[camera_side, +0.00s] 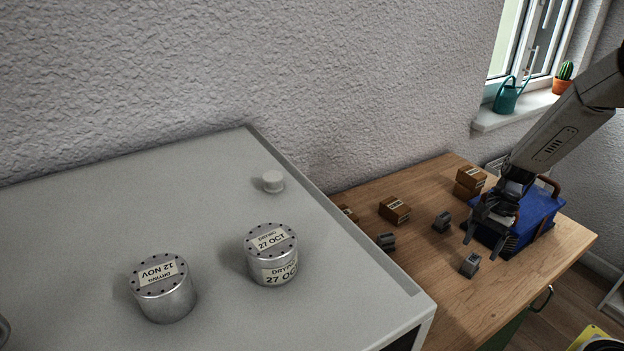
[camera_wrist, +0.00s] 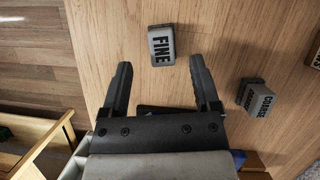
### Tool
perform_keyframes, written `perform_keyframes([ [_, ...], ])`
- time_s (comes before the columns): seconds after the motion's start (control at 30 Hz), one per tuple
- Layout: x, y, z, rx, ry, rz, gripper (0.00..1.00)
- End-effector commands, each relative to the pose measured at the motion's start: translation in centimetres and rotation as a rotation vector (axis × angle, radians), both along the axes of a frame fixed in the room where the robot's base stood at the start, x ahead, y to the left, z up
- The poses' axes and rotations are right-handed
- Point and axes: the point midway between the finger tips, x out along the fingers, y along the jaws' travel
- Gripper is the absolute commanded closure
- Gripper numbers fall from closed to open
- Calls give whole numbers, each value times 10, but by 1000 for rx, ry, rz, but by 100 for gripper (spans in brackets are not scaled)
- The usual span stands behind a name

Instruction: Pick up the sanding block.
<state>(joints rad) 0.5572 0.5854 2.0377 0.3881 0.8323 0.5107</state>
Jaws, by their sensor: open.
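A small grey block labelled FINE (camera_wrist: 162,45) lies on the wooden bench in the wrist view, just beyond my fingertips and roughly in line with the gap between them. It seems to be the grey block (camera_side: 470,264) near the bench's front edge in the side view. My gripper (camera_wrist: 160,65) is open with nothing between its fingers. In the side view my gripper (camera_side: 487,243) hangs over the bench beside the blue box. A second grey block (camera_wrist: 256,98), its label reading roughly COARSE, lies to the right. I cannot tell its exact height above the bench.
More grey blocks (camera_side: 442,222) (camera_side: 386,242) and labelled brown boxes (camera_side: 395,209) sit on the bench. A blue box (camera_side: 540,216) stands close behind my gripper. A grey cabinet top (camera_side: 90,230) with metal tins (camera_side: 271,254) stands at left. The bench edge is near.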

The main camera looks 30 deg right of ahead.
Motion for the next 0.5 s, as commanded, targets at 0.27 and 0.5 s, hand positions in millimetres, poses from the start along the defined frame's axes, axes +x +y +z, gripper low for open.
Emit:
perform_keyframes([
  [0.27, -1, 12, -29, 1, 3, 1, 21],
  [0.5, -1, 17, -42, -1, 0, 1, 21],
])
